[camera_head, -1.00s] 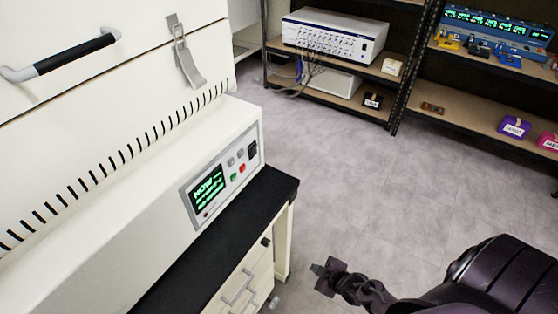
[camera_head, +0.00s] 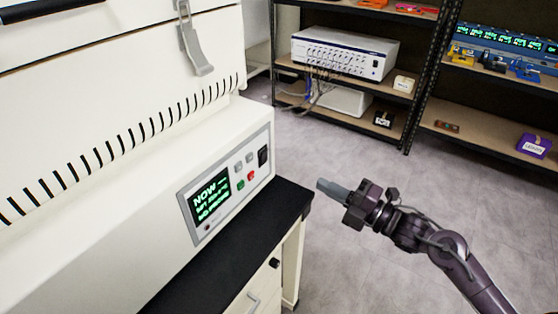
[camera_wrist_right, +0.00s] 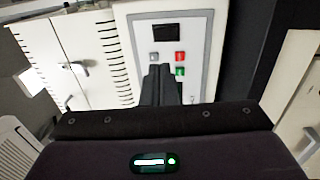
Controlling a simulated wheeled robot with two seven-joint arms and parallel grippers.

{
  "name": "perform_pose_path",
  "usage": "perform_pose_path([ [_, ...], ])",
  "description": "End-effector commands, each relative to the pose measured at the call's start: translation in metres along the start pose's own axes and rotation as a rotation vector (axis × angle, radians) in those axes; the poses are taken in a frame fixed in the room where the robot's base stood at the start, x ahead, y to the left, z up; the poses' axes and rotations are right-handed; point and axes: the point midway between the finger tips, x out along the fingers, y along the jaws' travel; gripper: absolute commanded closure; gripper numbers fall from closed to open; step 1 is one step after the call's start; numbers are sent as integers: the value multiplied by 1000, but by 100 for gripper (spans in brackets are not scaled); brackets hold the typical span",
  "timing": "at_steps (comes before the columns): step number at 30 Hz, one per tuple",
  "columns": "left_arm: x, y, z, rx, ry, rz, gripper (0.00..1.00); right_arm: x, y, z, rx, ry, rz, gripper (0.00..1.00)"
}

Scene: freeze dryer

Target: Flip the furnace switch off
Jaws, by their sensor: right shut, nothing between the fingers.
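The white furnace (camera_head: 90,250) fills the left of the head view, its control panel (camera_head: 186,196) on the front face. The black switch (camera_head: 263,156) is at the panel's upper right; it also shows in the right wrist view (camera_wrist_right: 167,32). Whether it is on or off cannot be told. The panel's display (camera_head: 209,196) is lit with green text. My right gripper (camera_head: 322,186) is shut and empty, to the right of the panel and apart from it, fingers pointing left. In the right wrist view its fingers (camera_wrist_right: 160,75) point toward the panel. My left gripper is out of view.
Red (camera_head: 251,176) and green (camera_head: 240,185) buttons sit close to the switch, with grey ones beside them. A black bench top (camera_head: 220,260) juts out below the panel. Shelves (camera_head: 400,95) with instruments stand at the back. The floor between is clear.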

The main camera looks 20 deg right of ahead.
Motion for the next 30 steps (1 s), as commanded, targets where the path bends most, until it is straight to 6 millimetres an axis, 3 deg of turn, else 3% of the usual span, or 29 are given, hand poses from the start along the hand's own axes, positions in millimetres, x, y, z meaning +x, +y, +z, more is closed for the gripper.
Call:
perform_pose_path([
  [8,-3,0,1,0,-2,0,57,13,1,1,2,-3,2,100],
  [24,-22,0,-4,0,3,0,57,114,3,2,4,-3,3,100],
  [30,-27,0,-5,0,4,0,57,135,1,1,4,-4,1,100],
])
